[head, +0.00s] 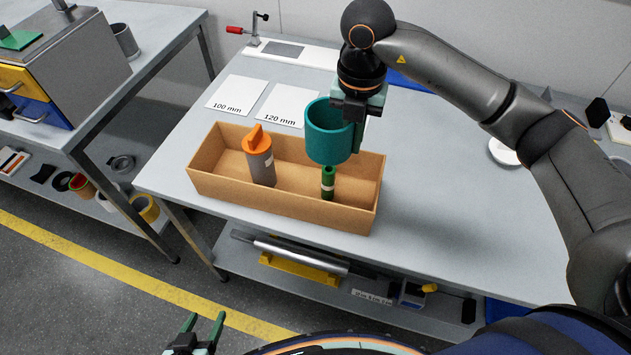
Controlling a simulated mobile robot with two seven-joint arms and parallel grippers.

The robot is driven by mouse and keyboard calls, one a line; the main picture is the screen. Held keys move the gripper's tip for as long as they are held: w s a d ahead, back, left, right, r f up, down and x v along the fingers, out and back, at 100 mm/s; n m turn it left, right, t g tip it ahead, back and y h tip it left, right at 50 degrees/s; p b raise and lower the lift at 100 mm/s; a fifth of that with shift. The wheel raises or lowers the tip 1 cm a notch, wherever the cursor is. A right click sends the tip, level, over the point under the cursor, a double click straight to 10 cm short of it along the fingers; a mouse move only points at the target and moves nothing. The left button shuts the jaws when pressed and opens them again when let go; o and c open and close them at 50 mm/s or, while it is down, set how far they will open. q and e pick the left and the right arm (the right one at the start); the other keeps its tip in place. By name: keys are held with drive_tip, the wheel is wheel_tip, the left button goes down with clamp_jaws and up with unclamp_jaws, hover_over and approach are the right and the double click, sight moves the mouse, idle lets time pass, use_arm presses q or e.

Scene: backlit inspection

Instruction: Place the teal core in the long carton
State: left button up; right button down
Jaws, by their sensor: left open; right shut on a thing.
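The teal core (326,138) is a hollow open-topped cylinder. My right gripper (357,120) is shut on its right wall and holds it upright above the right part of the long carton (217,189). The carton is a brown open box on the table. In its left part stands a grey cylinder with an orange top (260,160). In its right part, just below the core in the picture, stands a slim green cylinder (328,183); I cannot tell whether they touch. My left gripper (207,324) is open and empty at the bottom, away from the table.
White cards marked 100 mm (231,94) and 120 mm (288,105) lie behind the carton. A clamp-like tool with a red handle (250,34) is at the back. A white round item (503,151) lies to the right. The table (450,210) right of the carton is clear.

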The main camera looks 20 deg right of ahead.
sight(344, 200)
wheel_tip(344, 200, down, 16)
drive_tip(key=shift+f+p, duration=0.1)
drive_tip(key=shift+p, duration=0.35)
drive_tip(key=shift+f, duration=0.1)
drive_tip(key=c, duration=1.4)
unclamp_jaws()
drive_tip(key=shift+o, duration=0.6)
